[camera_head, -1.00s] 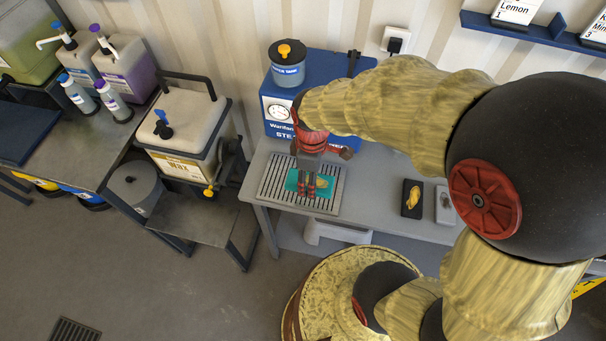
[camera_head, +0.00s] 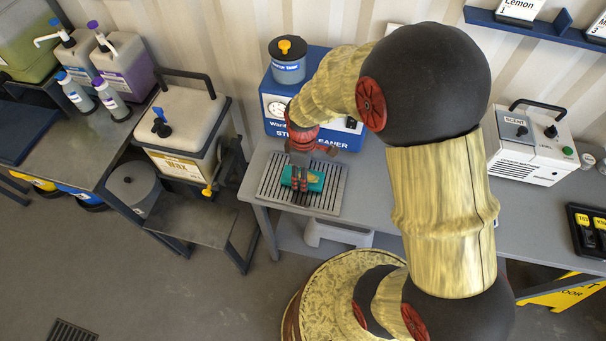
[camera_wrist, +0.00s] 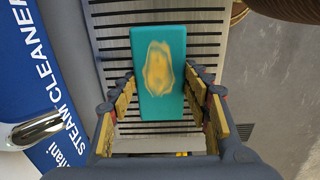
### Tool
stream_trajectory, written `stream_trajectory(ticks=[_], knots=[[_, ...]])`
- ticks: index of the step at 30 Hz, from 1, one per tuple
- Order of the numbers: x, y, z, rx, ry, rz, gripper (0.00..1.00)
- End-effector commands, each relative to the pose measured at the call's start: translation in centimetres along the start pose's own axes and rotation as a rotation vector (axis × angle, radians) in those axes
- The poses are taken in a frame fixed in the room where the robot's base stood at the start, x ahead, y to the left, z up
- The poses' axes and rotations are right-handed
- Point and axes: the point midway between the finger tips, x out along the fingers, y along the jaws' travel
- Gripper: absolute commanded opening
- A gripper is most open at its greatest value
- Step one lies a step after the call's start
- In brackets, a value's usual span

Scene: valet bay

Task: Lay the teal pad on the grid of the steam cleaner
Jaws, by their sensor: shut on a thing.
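The teal pad (camera_head: 315,181), with a yellowish stain on its face, is over the slatted grid (camera_head: 330,200) in front of the blue steam cleaner (camera_head: 345,138). My gripper (camera_head: 299,185) points down and is shut on the pad. In the wrist view the pad (camera_wrist: 165,105) lies between my gripper's two fingers (camera_wrist: 161,80), stained face toward the camera. The grid (camera_wrist: 215,25) fills the space behind it, with slats showing on both sides. I cannot tell whether the pad touches the grid or is slightly above it.
The steam cleaner's water tank (camera_head: 288,65) rises behind my wrist. A wax container (camera_head: 183,130) stands left of the grey table (camera_head: 258,180). A white scent machine (camera_head: 530,145) and a black tray (camera_head: 588,228) are at the right. My arm hides the table's middle.

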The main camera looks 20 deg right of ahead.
Motion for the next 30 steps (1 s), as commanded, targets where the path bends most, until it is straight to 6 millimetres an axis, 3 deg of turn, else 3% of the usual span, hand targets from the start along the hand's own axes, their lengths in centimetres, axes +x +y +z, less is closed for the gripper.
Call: stream_trajectory(ticks=[9,10,19,30], knots=[[0.38,0.00,0.00,0.000,0.000,0.000,0.16],[0.37,-0.02,0.01,0.000,0.000,0.000,0.49],[0.31,-0.02,0.01,0.000,0.000,0.000,0.66],[-0.16,0.00,0.00,0.000,0.000,0.000,0.66]])
